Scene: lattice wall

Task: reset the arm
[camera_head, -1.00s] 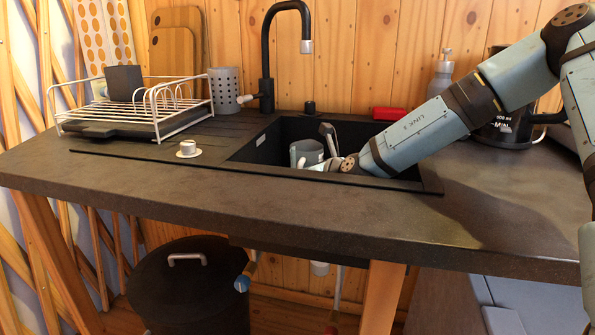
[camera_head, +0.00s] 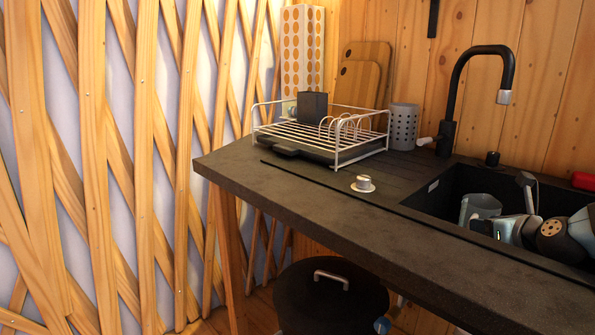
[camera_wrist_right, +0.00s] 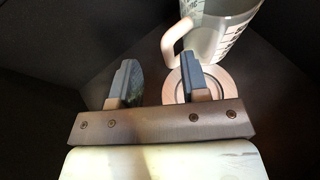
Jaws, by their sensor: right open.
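My right gripper (camera_head: 500,229) is down in the black sink (camera_head: 437,198), at the right of the head view. In the right wrist view its two fingers (camera_wrist_right: 160,82) are apart, with nothing between them. A clear measuring jug (camera_head: 480,207) stands in the sink beside the gripper. In the right wrist view the jug (camera_wrist_right: 222,38) is beyond the right finger, its pale handle towards the fingers. A round drain (camera_wrist_right: 222,82) lies partly behind the right finger. My left gripper is not in view.
A dark counter (camera_head: 300,190) holds a white dish rack (camera_head: 325,135), a small cup on a saucer (camera_head: 363,184) and a grey perforated holder (camera_head: 403,126). A black tap (camera_head: 460,80) arches over the sink. A black lidded bin (camera_head: 330,300) stands below. A wooden lattice wall (camera_head: 100,150) fills the left.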

